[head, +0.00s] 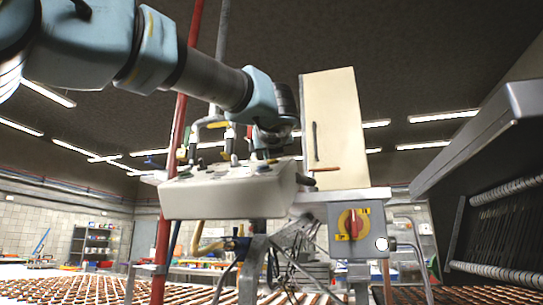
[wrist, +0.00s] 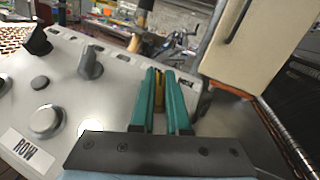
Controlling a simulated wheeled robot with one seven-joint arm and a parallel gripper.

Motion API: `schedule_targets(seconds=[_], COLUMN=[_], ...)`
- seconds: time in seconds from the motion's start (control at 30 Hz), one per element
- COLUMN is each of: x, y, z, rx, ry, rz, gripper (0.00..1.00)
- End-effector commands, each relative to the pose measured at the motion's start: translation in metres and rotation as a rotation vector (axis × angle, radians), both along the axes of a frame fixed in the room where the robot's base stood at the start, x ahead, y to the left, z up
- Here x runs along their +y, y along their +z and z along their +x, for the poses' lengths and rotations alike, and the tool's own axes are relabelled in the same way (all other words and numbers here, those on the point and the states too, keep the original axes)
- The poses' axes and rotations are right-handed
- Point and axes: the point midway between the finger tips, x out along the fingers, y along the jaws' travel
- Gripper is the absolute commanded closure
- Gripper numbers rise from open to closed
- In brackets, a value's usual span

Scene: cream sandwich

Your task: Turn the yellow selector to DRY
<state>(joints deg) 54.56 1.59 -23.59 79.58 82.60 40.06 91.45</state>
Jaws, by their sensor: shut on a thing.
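The yellow selector (wrist: 159,88) shows as a narrow yellow strip between the teal fingers of my gripper (wrist: 161,76) in the wrist view. My gripper is shut on it, above the right part of a pale control panel (wrist: 68,85). The fingers hide most of the selector, and I cannot tell which way it points. No DRY mark is readable. In the head view my gripper (head: 268,143) is low behind the top of the control panel (head: 225,198), and the selector cannot be made out there.
A grey pointer knob (wrist: 90,63), a black knob (wrist: 38,41) and a round button (wrist: 45,122) stand on the panel, with a "ROW" label (wrist: 30,147). A tall cream cabinet (head: 333,125) rises close to the right. A grey box with a red-and-yellow switch (head: 353,224) hangs below it.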

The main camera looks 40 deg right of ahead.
Motion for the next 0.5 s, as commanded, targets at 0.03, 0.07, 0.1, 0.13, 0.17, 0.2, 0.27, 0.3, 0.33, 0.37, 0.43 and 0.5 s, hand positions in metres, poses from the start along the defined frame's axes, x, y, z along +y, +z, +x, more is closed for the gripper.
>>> schedule_targets(seconds=[0.03,0.07,0.1,0.13,0.17,0.2,0.27,0.3,0.33,0.37,0.43,0.5], x=[-0.0014,-0.0013,-0.0011,-0.0009,-0.0009,-0.0008,-0.0002,-0.0001,0.0001,0.0001,0.0004,0.0006], y=[0.0009,0.0011,0.0014,0.0013,0.0013,0.0012,0.001,0.0009,0.0009,0.0008,0.0006,0.0005], z=[-0.0005,-0.0005,-0.0007,-0.0006,-0.0004,-0.0002,0.0001,0.0,0.0001,0.0001,0.0004,0.0007], rx=[0.014,0.02,0.028,0.034,0.039,0.046,0.054,0.059,0.062,0.064,0.068,0.07], ry=[0.022,0.036,0.053,0.066,0.077,0.091,0.108,0.117,0.123,0.128,0.137,0.143], rz=[-0.008,-0.011,-0.017,-0.021,-0.024,-0.029,-0.034,-0.037,-0.039,-0.041,-0.043,-0.045], gripper=[1.0,1.0,1.0,1.0,1.0,1.0,1.0,1.0,1.0,1.0,1.0,1.0])
